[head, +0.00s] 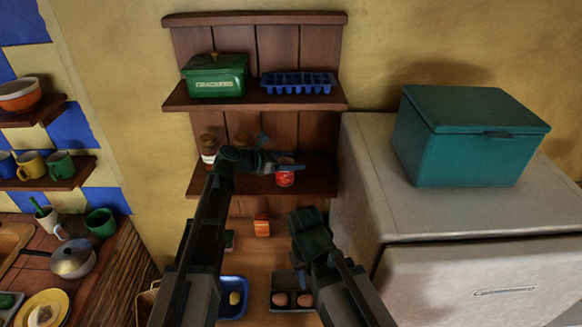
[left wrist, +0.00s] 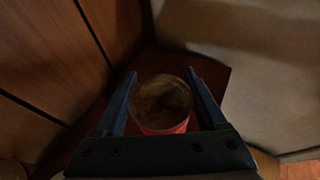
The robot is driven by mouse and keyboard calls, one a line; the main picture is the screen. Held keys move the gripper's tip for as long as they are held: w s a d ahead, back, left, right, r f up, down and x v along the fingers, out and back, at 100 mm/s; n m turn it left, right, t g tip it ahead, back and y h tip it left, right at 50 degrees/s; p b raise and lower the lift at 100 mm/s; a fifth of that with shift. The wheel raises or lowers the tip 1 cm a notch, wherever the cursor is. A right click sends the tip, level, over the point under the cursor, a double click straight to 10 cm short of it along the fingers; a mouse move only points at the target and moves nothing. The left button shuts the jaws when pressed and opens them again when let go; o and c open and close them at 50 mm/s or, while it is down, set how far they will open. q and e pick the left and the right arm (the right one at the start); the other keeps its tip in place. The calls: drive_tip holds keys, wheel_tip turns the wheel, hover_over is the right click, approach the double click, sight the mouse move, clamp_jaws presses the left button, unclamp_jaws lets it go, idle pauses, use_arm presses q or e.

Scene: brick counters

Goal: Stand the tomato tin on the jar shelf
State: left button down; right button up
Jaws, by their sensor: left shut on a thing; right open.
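The red tomato tin (head: 285,179) is at the right part of the lower wooden shelf (head: 315,185), the one with jars. My left gripper (head: 287,167) is shut on the tin. In the left wrist view the tin (left wrist: 162,104) sits between the two fingers of my left gripper (left wrist: 166,90), its round top facing the camera. I cannot tell whether its base touches the shelf board. My right gripper (head: 308,228) is open and empty, lower down in front of the counter; its fingertips are hard to make out.
A brown jar (head: 208,149) stands at the shelf's left; another behind my left arm is partly hidden. The upper shelf holds a green crackers box (head: 216,76) and blue ice tray (head: 297,83). A fridge (head: 370,195) stands close on the right. Below are an orange box (head: 262,225) and an egg tray (head: 291,308).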

use_arm(q)
drive_tip(key=shift+f, duration=0.15)
unclamp_jaws()
drive_tip(key=shift+r, duration=0.35)
drive_tip(key=p+v, duration=0.4)
drive_tip(key=v, duration=0.8)
drive_tip(key=shift+f+p, duration=0.2)
drive_tip(key=shift+p, duration=0.2)
